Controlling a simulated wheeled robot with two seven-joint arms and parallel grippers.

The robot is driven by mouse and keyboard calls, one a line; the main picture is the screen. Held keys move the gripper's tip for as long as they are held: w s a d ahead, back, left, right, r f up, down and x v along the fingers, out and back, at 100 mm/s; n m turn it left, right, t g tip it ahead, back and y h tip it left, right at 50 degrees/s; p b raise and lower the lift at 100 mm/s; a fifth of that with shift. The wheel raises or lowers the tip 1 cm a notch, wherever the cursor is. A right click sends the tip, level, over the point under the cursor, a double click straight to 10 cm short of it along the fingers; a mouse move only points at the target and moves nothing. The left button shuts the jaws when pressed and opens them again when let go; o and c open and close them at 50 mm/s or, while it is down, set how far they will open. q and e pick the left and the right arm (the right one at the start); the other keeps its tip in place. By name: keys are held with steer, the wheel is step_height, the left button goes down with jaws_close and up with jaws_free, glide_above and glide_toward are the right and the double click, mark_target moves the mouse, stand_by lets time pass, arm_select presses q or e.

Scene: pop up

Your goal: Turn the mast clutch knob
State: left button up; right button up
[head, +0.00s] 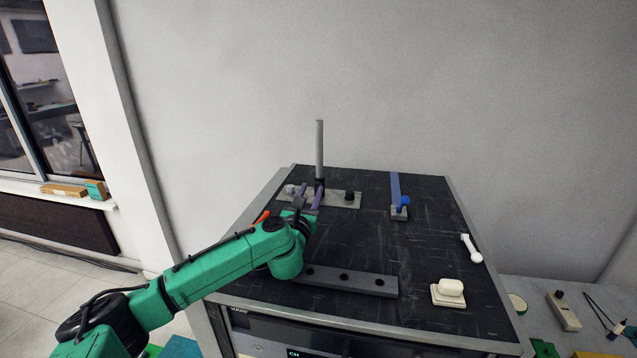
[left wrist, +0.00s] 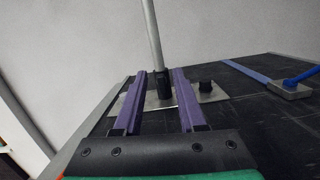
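A grey metal plate (head: 333,202) lies on the black cabinet top and carries a thin upright grey mast (head: 319,150). A black collar (left wrist: 163,83) surrounds the mast's foot. A black knob (head: 349,195) sits on the plate to the right of the mast; it also shows in the left wrist view (left wrist: 205,86). I cannot tell which black part is the clutch knob. My left gripper (head: 311,192) is open, its purple fingers pointing at the mast's foot. In the left wrist view the collar appears between the fingertips (left wrist: 160,76), with no clear contact. My right gripper is not in view.
A dark strip with holes (head: 345,280) lies in front. A cream block (head: 450,292) and white handle (head: 471,248) are at the right. The top between them is clear.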

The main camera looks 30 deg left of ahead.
arm_select(q)
steer(key=n+g, duration=0.1)
steer(key=g, duration=0.1)
glide_toward(316, 189)
steer(key=shift+w+a+f, duration=0.25)
steer(key=shift+w, duration=0.2)
steer(key=shift+w+a+f, duration=0.25)
steer(key=shift+w+f, duration=0.05)
steer(key=shift+w, duration=0.1)
steer(key=shift+w+a, duration=0.1)
steer(key=shift+w+r, duration=0.15)
steer(key=shift+r, duration=0.1)
steer(key=x, duration=0.6)
steer(key=shift+w+r, duration=0.1)
steer(key=shift+w, duration=0.15)
steer(key=shift+s+d+r, duration=0.1)
steer(key=shift+d+r, duration=0.05)
steer(key=shift+d, duration=0.15)
jaws_close()
steer(key=shift+n, duration=0.3)
